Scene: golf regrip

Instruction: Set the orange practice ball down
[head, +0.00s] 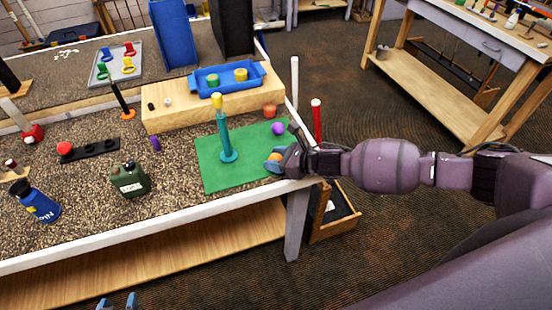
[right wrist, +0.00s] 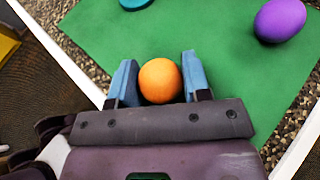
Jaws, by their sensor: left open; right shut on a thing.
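The orange practice ball (right wrist: 160,81) sits between the two blue fingers of my right gripper (right wrist: 159,78). In the head view the ball (head: 273,156) is over the front right part of the green mat (head: 215,178), and my right gripper (head: 277,157) is shut on it. I cannot tell whether the ball touches the mat. My left gripper (head: 118,302) shows only its blue fingertips at the bottom edge of the head view. They are apart and empty, well away from the ball.
A teal stand with a yellow top (head: 226,135) rises from the mat. A wooden block (head: 172,121) carries a blue tray (head: 204,90). Mat between stand and gripper is clear.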

